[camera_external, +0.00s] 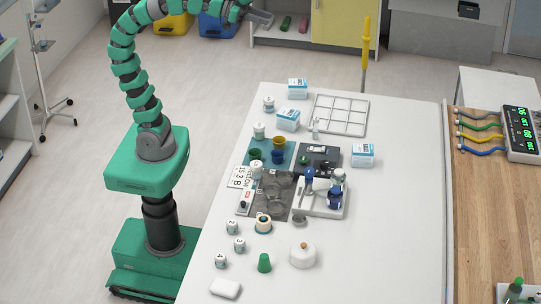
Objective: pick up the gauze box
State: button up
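Three white boxes with blue labels stand on the white table (405,240), and their print is too small to tell which one is the gauze box. One box (298,88) is at the far edge. A second box (288,120) is nearer, left of the wire grid. A third box (363,155) is right of the black tray. My gripper (264,18) is at the top of the view, high and away from the table, beyond its far edge. It touches none of the boxes. Its fingers are too small to tell open from shut.
A wire grid (340,115) lies at the far end. Small white jars, coloured cups (278,141), a black tray (326,158) and a stand with blue-capped bottles (320,198) crowd the middle. A yellow pole (366,50) rises behind. The table's right side is clear.

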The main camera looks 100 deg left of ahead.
jog(key=o, duration=1.4)
jog(key=shift+w+f, duration=0.1)
jog(key=w+a+f+n+g+y+p, duration=0.1)
jog(key=w+a+f+n+g+p, duration=0.15)
jog(key=w+a+f, duration=0.4)
jog(key=n+g+h+p, duration=0.1)
jog(key=n+g+p, duration=0.3)
jog(key=n+g, duration=0.9)
send_over(287, 114)
notch_tip(287, 114, down, 36)
jog(key=f, duration=0.7)
jog(key=shift+a+f, duration=0.2)
jog(key=shift+f, duration=0.15)
jog(key=shift+w+a+f, duration=0.1)
jog(key=shift+a+f, duration=0.1)
jog(key=shift+f, duration=0.75)
jog(key=shift+a+f, duration=0.15)
jog(key=shift+f, duration=0.85)
jog(key=shift+w+a+f, duration=0.1)
jog(key=shift+a+f, duration=0.1)
jog(key=shift+f, duration=0.75)
